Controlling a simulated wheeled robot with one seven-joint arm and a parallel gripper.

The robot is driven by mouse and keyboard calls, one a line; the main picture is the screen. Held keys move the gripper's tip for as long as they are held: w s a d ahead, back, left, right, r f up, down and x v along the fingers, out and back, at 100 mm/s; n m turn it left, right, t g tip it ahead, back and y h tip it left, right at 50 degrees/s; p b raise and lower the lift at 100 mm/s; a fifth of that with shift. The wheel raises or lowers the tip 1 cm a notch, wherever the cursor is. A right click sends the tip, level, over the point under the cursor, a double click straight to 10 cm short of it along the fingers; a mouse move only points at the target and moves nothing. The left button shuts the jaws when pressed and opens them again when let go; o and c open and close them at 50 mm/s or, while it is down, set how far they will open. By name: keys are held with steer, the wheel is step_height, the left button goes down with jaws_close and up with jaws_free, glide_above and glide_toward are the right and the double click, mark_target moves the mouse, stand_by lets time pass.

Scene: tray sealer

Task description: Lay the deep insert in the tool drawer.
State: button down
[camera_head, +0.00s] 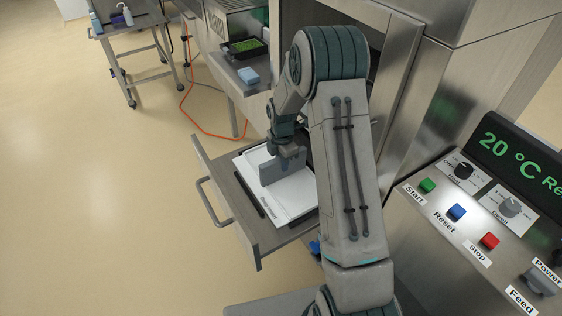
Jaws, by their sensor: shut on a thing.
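The tool drawer (211,163) is pulled open below the machine, its bar handle facing left. A white sheet or panel with small print (290,205) lies in it, with dark strips along its edges. My gripper (287,160) points down over the drawer. It is shut on a grey, flat-sided piece (271,176), which looks like the deep insert and stands on edge above the white panel. I cannot tell whether its lower edge touches the panel. My arm hides the drawer's right and rear part.
The control panel with green, blue and red buttons (489,240) is at the right. A light blue block (248,75) and a black tray with green contents (244,47) sit on the machine's shelf behind. An orange cable (183,100) runs across the floor. Floor left of the drawer is clear.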

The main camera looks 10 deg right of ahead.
stand_by(0.3)
steer(key=c, duration=1.2)
jaws_free()
steer(key=c, duration=0.3)
steer(key=shift+r+p, duration=2.05)
steer(key=shift+r, duration=1.45)
